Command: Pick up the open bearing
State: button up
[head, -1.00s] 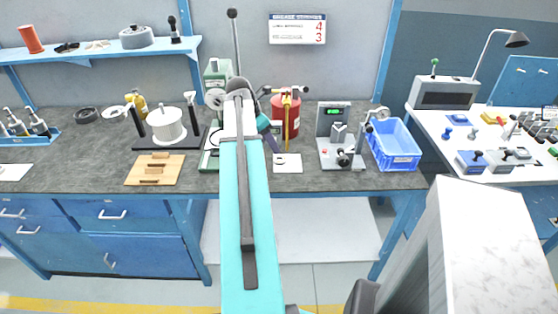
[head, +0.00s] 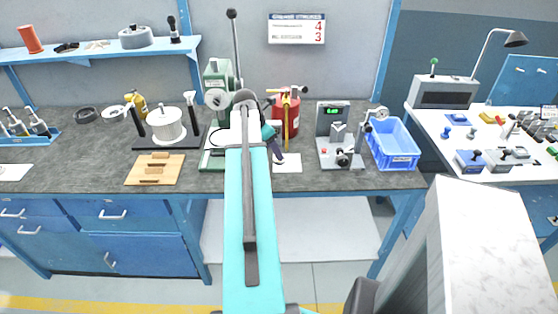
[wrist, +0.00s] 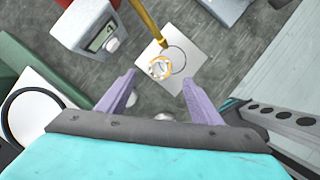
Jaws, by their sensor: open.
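In the wrist view, the open bearing (wrist: 160,67), a small ring with orange and silvery parts, lies on a white card (wrist: 183,66) beside a drawn dark circle. My gripper (wrist: 159,79) has its two purple fingers spread wide and nothing between them. The bearing shows just beyond the fingertips, roughly midway between them. In the head view, my gripper (head: 279,157) is over the left part of the white card (head: 291,164), and I cannot make out the bearing there. The exact height above the card is unclear.
A yellow bar (wrist: 147,25) reaches close to the bearing. A grey gauge stand (head: 333,121) and a blue bin (head: 396,146) stand to the right. A red canister (head: 283,112) is behind, and a green press (head: 216,80) stands left. A wooden board (head: 155,169) lies farther left.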

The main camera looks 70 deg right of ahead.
aim_at(275, 160)
jog(key=shift+p+x, duration=0.5)
jog(key=shift+x, duration=1.95)
jog(key=shift+s+d+r, duration=0.1)
jog(key=c, duration=1.3)
jog(key=shift+r, duration=0.1)
jog(key=shift+r+b, duration=0.45)
jog(key=shift+r, duration=1.25)
jog(key=s+a+b, duration=0.1)
jog(key=s+a, duration=0.1)
jog(key=s, duration=0.2)
jog(key=s+a+r, duration=0.1)
jog(key=s+a, duration=0.2)
jog(key=s, duration=0.2)
jog(key=s+a+b, duration=0.1)
jog(key=s+a, duration=0.2)
jog(key=s, duration=0.1)
jog(key=shift+s+r+b, duration=0.2)
jog(key=shift+s+b, duration=0.1)
jog(key=shift+s, duration=0.1)
